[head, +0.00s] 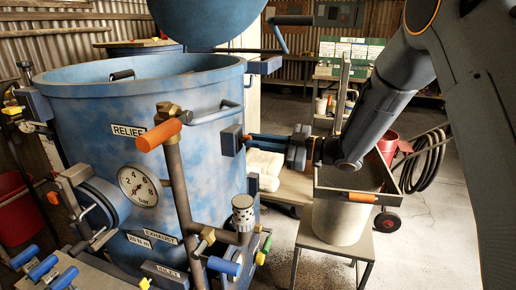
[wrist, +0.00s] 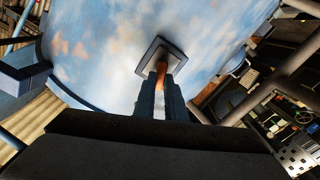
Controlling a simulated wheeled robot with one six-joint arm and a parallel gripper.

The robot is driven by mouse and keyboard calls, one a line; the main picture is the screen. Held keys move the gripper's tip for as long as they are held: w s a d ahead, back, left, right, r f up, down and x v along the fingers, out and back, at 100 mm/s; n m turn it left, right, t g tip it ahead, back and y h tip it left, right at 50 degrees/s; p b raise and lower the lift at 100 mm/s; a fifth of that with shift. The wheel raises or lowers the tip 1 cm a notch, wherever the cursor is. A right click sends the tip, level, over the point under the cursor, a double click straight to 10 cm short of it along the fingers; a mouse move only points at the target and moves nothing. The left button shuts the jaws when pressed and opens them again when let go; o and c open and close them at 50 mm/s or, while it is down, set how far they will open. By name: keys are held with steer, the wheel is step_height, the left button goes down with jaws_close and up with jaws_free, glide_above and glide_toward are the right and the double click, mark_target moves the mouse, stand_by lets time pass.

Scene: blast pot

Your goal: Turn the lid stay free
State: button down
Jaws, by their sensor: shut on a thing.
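The lid stay shows as a dark square plate (head: 231,140) on the right side of the blue pot (head: 85,130), with a short orange handle (wrist: 162,72) in the wrist view. My gripper (head: 249,138) reaches in from the right, and its fingers (wrist: 160,80) are shut on the orange handle. The fingers hide most of the handle, and its turn angle is hard to tell. The blue lid (head: 208,18) is raised above the open pot, cut off by the top of the head view.
A relief pipe with an orange lever (head: 158,135), a gauge (head: 139,186) and a silencer (head: 243,213) stand at the pot's front. A tray (head: 340,190) over a pale bucket (head: 338,222) on a stand is below my arm. Open floor lies at the right.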

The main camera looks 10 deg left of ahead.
steer(key=n+b, duration=0.4)
steer(key=b, duration=0.1)
steer(key=f+n+b, duration=0.1)
steer(key=n+b, duration=0.1)
steer(key=shift+s, duration=0.2)
steer(key=n+b, duration=0.3)
steer(key=b, duration=0.2)
steer(key=shift+f+n, duration=0.1)
steer(key=shift+n, duration=0.3)
steer(key=n+b, duration=0.2)
steer(key=b, duration=0.1)
steer(key=shift+s+n+b, duration=0.1)
steer(key=shift+n+b, duration=0.3)
steer(key=c, duration=1.8)
jaws_free()
steer(key=d, duration=0.5)
steer(key=d+b, duration=0.1)
steer(key=d, duration=0.1)
steer(key=shift+s+d, duration=0.35)
steer(key=shift+d, duration=0.05)
